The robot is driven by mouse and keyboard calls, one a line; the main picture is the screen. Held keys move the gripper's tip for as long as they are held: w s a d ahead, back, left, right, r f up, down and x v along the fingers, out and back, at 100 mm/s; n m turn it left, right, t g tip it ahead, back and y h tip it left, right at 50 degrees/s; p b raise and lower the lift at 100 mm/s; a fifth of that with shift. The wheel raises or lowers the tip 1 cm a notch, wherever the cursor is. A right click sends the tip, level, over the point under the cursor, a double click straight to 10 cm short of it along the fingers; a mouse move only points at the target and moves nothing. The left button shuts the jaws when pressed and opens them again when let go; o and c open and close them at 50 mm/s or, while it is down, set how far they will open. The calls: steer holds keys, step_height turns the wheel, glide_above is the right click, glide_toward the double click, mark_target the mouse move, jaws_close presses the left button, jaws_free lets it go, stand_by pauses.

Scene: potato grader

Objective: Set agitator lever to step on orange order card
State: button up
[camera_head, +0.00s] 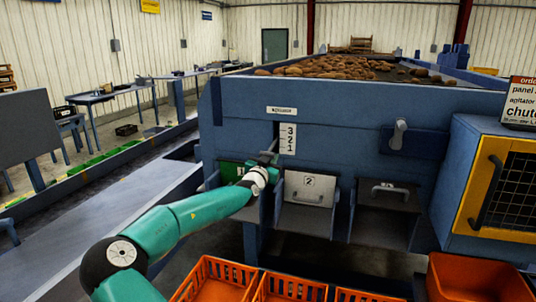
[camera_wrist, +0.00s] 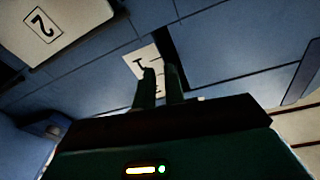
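The agitator lever (camera_head: 273,145) is a small grey handle in a dark vertical slot on the blue machine front, about level with the lower numbers. A white scale plate (camera_head: 288,138) marked 3, 2, 1 from top to bottom stands right beside it; part of it also shows in the wrist view (camera_wrist: 143,61). My gripper (camera_head: 268,160) is just below and close to the lever. In the wrist view its two dark fingers (camera_wrist: 161,88) stand apart in front of the slot, and I cannot make out the lever between them. The orange order card (camera_head: 522,101) is cut off at the right edge; its step number is not visible.
Below the slot are a green panel (camera_head: 232,171), a chute flap marked 2 (camera_head: 308,188) and another handled flap (camera_head: 390,194). A crank handle (camera_head: 399,133) and a yellow-framed mesh door (camera_head: 512,190) are to the right. Orange crates (camera_head: 215,283) stand below.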

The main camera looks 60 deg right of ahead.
steer(key=o, duration=0.3)
steer(key=shift+a+r, duration=0.1)
steer(key=o, duration=0.4)
steer(key=shift+w, duration=0.5)
steer(key=o, duration=0.7)
steer(key=shift+s, duration=0.35)
steer(key=shift+o, duration=0.8)
steer(key=shift+w, duration=0.35)
steer(key=s+a+f, duration=0.1)
steer(key=a, duration=1.2)
steer(key=shift+s+a+f, duration=0.25)
steer(key=shift+a+f, duration=0.1)
steer(key=shift+c, duration=0.2)
